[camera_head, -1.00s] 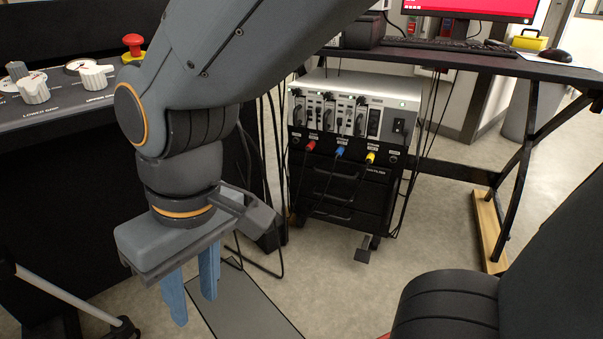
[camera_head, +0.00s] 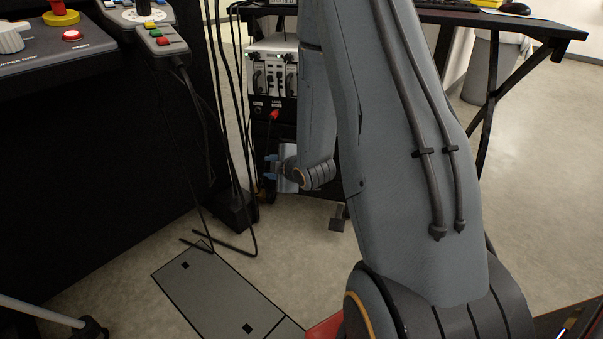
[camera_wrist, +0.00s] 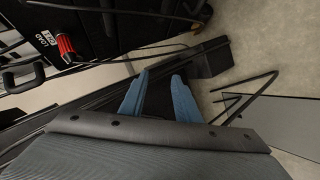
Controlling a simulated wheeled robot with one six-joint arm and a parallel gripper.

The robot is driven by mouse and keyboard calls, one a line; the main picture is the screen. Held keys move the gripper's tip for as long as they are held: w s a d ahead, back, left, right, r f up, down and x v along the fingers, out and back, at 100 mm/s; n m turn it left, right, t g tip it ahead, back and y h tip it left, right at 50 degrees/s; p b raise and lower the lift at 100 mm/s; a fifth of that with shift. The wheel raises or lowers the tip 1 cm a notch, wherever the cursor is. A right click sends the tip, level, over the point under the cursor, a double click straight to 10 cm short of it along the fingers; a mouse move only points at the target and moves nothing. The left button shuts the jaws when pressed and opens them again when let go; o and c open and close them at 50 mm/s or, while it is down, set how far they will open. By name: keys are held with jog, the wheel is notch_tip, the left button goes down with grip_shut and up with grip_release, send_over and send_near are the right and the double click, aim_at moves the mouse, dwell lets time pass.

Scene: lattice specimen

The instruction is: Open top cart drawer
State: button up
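The black cart (camera_head: 262,132), with a silver instrument on top and a red plug, stands under the desk in the head view. My arm and wrist hide most of its drawer fronts. In the wrist view a dark cart face (camera_wrist: 105,42) shows turned on its side at the upper left, with the red plug (camera_wrist: 66,46). Thin dark bars or cables cross there; I cannot tell which is the top drawer's handle. My gripper (camera_wrist: 162,78) has its two blue fingers apart with nothing between them. In the head view it (camera_head: 270,168) is at drawer height, by the cart's left side.
A black control console (camera_head: 90,60) with knobs and a red button stands at the left. Black cables (camera_head: 215,110) hang between it and the cart. A grey floor plate (camera_head: 215,290) lies in front. The desk's black leg frame (camera_head: 492,100) is at the right.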

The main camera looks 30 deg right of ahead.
jog(key=s+d+f+n+t+h+b, duration=0.1)
jog(key=s+d+f+t, duration=0.15)
jog(key=d, duration=0.35)
jog(key=s+d+f+n+t+b, duration=0.1)
jog(key=s+d+f+t, duration=0.1)
jog(key=d+f, duration=0.35)
jog(key=w+d+b, duration=0.1)
jog(key=w+b, duration=0.2)
jog(key=w, duration=0.4)
jog(key=shift+d+r, duration=0.15)
jog(key=shift+r, duration=0.15)
jog(key=shift+w+g, duration=0.1)
jog(key=shift+g, duration=0.15)
grip_shut()
